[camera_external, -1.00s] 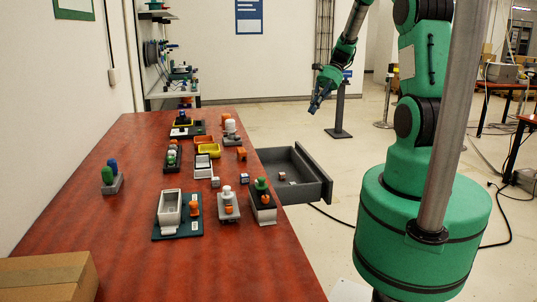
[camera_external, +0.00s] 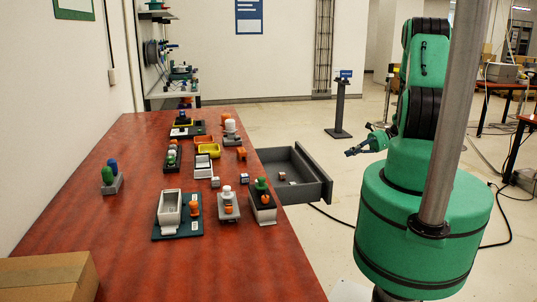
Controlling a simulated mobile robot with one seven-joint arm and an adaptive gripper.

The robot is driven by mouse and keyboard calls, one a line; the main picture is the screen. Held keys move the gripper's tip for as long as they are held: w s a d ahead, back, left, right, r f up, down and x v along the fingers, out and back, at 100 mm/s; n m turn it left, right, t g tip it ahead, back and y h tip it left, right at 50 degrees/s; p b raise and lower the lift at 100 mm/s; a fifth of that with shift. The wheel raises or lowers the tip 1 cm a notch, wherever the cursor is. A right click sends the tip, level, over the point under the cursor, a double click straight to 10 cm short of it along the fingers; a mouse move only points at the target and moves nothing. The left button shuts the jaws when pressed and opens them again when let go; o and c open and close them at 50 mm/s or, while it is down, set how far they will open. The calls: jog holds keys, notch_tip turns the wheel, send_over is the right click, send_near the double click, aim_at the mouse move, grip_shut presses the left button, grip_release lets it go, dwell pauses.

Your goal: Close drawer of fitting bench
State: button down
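The grey drawer (camera_external: 318,172) of the fitting bench (camera_external: 200,265) stands pulled out from the bench's right side. A small pale cube lies inside it. My gripper (camera_external: 349,151) is to the right of the drawer front, apart from it, and points left toward it. Its fingers are dark and small in this view, and I cannot tell whether they are open or shut. I see nothing held in it.
The red-brown bench top holds several small fittings, trays and cubes, some close to the drawer side. A cardboard box (camera_external: 45,280) sits at the near left corner. A dark post (camera_external: 340,110) stands on the floor behind.

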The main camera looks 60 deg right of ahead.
aim_at(273, 181)
jog(key=shift+s+d+f+m+t, duration=0.35)
jog(key=shift+s+f, duration=0.25)
jog(key=shift+f, duration=0.15)
jog(key=shift+s+d+f+m+t, duration=0.25)
jog(key=shift+s+f+m+t, duration=0.1)
jog(key=shift+s+f, duration=0.3)
jog(key=shift+w+a+f, duration=0.1)
jog(key=shift+w, duration=0.1)
jog(key=b+x, duration=0.1)
jog(key=x, duration=1.2)
jog(key=shift+w+a+f, duration=0.2)
jog(key=shift+w+a, duration=0.05)
jog(key=shift+w, duration=0.05)
jog(key=r+x, duration=0.1)
jog(key=x, duration=0.7)
jog(key=r+x, duration=0.2)
jog(key=x, duration=0.6)
jog(key=r+x, duration=0.1)
jog(key=x, duration=0.8)
jog(key=shift+w+a+r, duration=0.2)
jog(key=shift+w, duration=0.15)
jog(key=shift+w+a, duration=0.45)
jog(key=shift+r, duration=0.1)
